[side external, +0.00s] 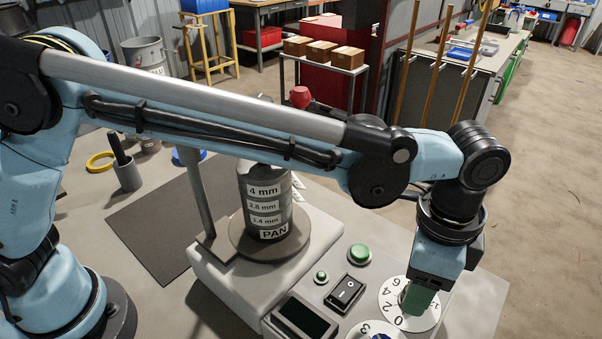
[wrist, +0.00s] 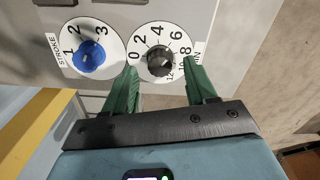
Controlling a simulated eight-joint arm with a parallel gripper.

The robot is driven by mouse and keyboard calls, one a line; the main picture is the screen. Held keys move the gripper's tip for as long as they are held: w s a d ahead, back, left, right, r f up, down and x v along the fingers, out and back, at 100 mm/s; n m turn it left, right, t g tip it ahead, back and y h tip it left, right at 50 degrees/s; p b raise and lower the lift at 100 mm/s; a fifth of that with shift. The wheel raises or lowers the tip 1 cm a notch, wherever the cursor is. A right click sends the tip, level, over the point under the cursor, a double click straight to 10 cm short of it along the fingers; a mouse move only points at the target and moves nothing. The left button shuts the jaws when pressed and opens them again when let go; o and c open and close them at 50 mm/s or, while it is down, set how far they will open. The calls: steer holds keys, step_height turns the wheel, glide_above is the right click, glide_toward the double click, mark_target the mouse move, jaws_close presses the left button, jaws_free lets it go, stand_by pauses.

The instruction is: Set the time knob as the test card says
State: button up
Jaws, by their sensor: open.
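The black time knob (wrist: 160,60) sits on a white dial marked from 0 to 12 with MIN in the wrist view. I cannot make out where its pointer stands. In the side external view the time dial (side external: 430,312) is partly covered by my gripper (side external: 416,303), which points down over it. In the wrist view the green fingers of my gripper (wrist: 160,66) are open, one on either side of the knob. I cannot tell whether they touch it. No test card can be read in either view.
The blue stroke knob (wrist: 88,56) is beside the time dial. A black rocker switch (side external: 345,291), a green button (side external: 359,254) and a dark display (side external: 304,317) are on the same panel. The sieve stack (side external: 265,202) stands behind them on the machine.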

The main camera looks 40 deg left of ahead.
step_height(320, 180, up, 10)
stand_by(0.4)
steer(key=w+a+r+n+t+h, duration=0.1)
steer(key=w+a+r+n+t, duration=0.1)
steer(key=w+a, duration=0.35)
steer(key=w+a+r+n+t, duration=0.2)
steer(key=a, duration=0.7)
steer(key=w+a+r+n+t+h, duration=0.1)
steer(key=w+a+r+n+t, duration=0.15)
steer(key=a, duration=0.55)
steer(key=s+a+f+n+y, duration=0.2)
steer(key=s+a+f+n, duration=0.6)
steer(key=s+a+f, duration=0.5)
steer(key=shift+s+a+t, duration=0.35)
steer(key=shift+s+a, duration=0.15)
steer(key=shift+s, duration=0.2)
